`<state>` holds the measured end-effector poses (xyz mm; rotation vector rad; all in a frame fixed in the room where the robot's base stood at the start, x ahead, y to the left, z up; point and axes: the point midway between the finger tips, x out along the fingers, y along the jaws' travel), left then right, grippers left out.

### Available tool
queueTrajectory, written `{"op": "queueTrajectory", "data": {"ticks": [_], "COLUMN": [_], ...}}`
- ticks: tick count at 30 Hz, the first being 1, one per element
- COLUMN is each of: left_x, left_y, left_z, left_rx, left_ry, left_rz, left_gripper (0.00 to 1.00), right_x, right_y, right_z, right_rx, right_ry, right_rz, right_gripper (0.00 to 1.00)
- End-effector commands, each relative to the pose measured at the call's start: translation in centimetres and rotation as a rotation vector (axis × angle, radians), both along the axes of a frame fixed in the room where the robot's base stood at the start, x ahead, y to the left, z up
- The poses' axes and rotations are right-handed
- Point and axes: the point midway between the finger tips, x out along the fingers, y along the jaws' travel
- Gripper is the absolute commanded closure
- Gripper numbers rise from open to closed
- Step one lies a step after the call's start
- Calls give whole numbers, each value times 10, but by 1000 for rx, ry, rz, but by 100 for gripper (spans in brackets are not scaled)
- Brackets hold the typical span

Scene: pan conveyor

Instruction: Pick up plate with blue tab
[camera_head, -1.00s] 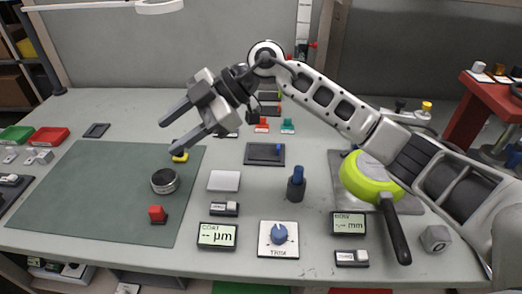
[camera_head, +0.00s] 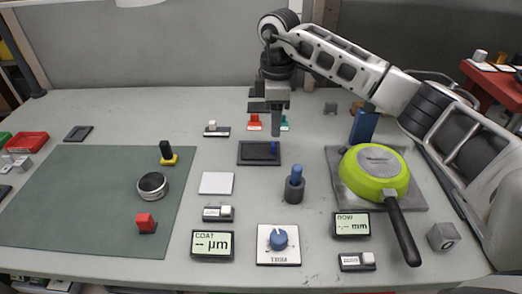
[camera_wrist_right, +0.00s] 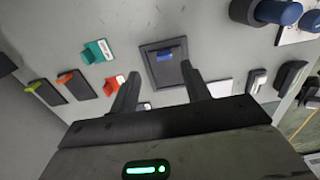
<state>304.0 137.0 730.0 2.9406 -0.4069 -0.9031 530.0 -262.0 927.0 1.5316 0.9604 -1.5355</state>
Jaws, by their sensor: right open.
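The plate with the blue tab (camera_head: 253,158) is a dark, flat square lying on the grey table. Its small blue tab (camera_head: 275,148) stands near the right side in the head view. The plate also shows in the right wrist view (camera_wrist_right: 152,72), with the tab (camera_wrist_right: 166,55) near its middle. My right gripper (camera_head: 276,132) points down, just behind the plate in the head view. In the right wrist view its two fingers (camera_wrist_right: 160,75) are apart and empty, reaching toward the plate's near edge. My left gripper is in neither view.
Red-tab (camera_head: 254,124) and teal-tab (camera_wrist_right: 98,51) pieces lie near the plate. A blue-topped dark cylinder (camera_head: 294,187) stands to its front right, a white square (camera_head: 216,183) to its front left. A green pan (camera_head: 374,170) is at right. The green mat (camera_head: 80,200) has free room.

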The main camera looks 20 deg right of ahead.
Motion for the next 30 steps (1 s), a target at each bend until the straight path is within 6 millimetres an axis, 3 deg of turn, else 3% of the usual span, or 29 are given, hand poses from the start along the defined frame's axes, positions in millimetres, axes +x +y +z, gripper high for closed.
{"op": "queueTrajectory", "data": {"ticks": [7, 15, 24, 29, 30], "left_x": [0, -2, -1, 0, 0], "left_y": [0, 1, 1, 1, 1], "left_z": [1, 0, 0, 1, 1], "left_rx": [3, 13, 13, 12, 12], "left_ry": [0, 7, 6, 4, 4], "left_rz": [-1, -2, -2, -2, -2], "left_gripper": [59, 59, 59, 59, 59], "right_x": [-2, -5, -4, -4, -4], "right_y": [2, 7, 7, 7, 7], "right_z": [-18, -55, -61, -60, -60], "right_rx": [0, 0, 1, 1, 1], "right_ry": [1, 0, -2, -2, -2], "right_rz": [1, 0, 1, 1, 1], "right_gripper": [53, 53, 53, 97, 100]}}
